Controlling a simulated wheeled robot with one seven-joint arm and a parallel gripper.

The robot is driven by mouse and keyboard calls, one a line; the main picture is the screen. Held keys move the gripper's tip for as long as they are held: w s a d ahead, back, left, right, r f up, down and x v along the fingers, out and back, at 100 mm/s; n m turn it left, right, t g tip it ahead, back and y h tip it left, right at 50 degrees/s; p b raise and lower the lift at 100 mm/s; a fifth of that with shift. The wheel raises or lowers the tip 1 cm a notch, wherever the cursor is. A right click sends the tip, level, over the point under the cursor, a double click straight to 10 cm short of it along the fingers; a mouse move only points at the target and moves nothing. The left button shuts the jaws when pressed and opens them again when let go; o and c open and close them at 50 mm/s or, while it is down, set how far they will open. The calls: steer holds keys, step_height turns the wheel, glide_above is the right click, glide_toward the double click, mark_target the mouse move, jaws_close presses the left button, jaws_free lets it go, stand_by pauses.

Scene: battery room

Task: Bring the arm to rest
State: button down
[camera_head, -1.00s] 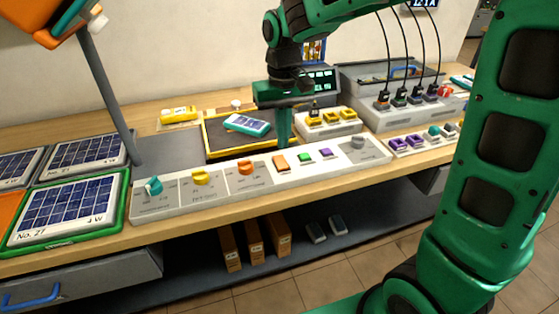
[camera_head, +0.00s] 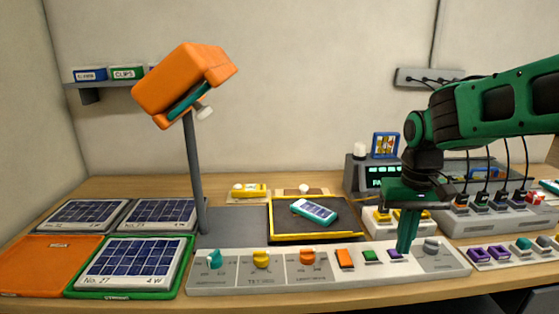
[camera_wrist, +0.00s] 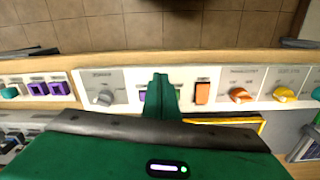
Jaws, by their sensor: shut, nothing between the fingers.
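My gripper (camera_head: 405,238) is green and points down over the right part of the grey control panel (camera_head: 300,281). Its fingers are together and hold nothing. In the wrist view the shut fingers (camera_wrist: 159,85) stand beside the orange switch (camera_wrist: 202,93) and partly cover a purple button. My green arm reaches in from the right.
An orange lamp head (camera_head: 180,80) stands on a post at left. A solar panel (camera_head: 128,262) in a green frame lies front left. A yellow-edged tray (camera_head: 300,236) holds a small blue panel device (camera_head: 314,210). A grey battery rack (camera_head: 500,220) with cables stands right.

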steer(key=s+d+f+m, duration=0.2)
steer(key=s+d, duration=0.4)
steer(key=s, duration=0.4)
steer(key=s+d+f+m, duration=0.1)
steer(key=s+d+m, duration=0.1)
steer(key=s+d, duration=0.4)
steer(key=s, duration=0.4)
steer(key=shift+s+f+m, duration=0.15)
steer(key=shift+f+m, duration=0.2)
steer(key=shift+m, duration=0.05)
steer(key=shift+w+f, duration=0.25)
steer(key=shift+w, duration=0.4)
